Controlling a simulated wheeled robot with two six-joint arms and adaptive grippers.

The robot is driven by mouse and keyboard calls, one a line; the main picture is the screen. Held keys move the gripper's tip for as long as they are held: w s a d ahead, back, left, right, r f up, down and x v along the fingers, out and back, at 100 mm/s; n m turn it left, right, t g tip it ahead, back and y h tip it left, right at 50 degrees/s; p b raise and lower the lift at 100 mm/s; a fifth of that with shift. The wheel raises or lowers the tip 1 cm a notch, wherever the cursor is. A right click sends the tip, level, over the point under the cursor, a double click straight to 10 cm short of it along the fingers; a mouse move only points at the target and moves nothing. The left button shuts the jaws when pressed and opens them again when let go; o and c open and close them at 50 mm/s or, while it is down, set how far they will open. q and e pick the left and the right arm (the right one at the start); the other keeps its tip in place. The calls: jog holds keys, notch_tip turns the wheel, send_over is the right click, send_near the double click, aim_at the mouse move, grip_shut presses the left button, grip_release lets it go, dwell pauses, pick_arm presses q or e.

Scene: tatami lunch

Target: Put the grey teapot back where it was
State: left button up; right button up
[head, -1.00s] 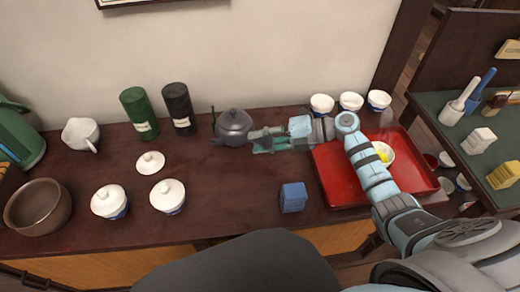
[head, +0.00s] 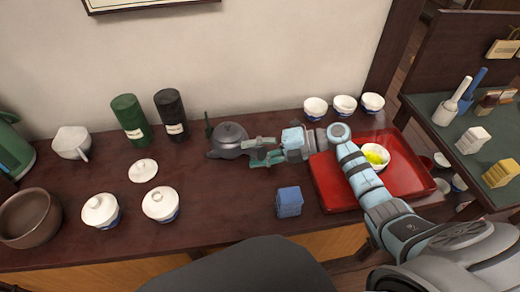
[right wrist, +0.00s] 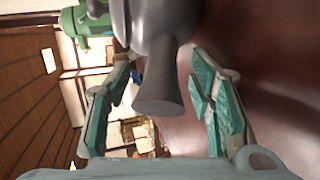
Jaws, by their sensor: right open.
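The grey teapot (head: 229,139) stands upright on the dark wooden counter, near the wall and right of the black canister. My right gripper (head: 261,150) is open just right of the teapot, with its fingers pointing left towards it. In the right wrist view the teapot (right wrist: 155,25) fills the top middle, and its tapered grey handle (right wrist: 158,95) reaches down between the two open fingers (right wrist: 160,100). The fingers do not touch the handle there. My left gripper is not in view.
A red tray (head: 330,190) with a white bowl (head: 374,157) lies under my right arm. A blue block (head: 289,201) sits in front. Green (head: 131,119) and black (head: 171,115) canisters stand left of the teapot. Lidded cups (head: 161,204) stand at front left. The counter's middle is clear.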

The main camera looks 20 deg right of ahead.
jog(key=p+v, duration=0.1)
jog(key=v, duration=1.1)
jog(key=shift+d+r, duration=0.1)
jog(key=shift+r, duration=0.05)
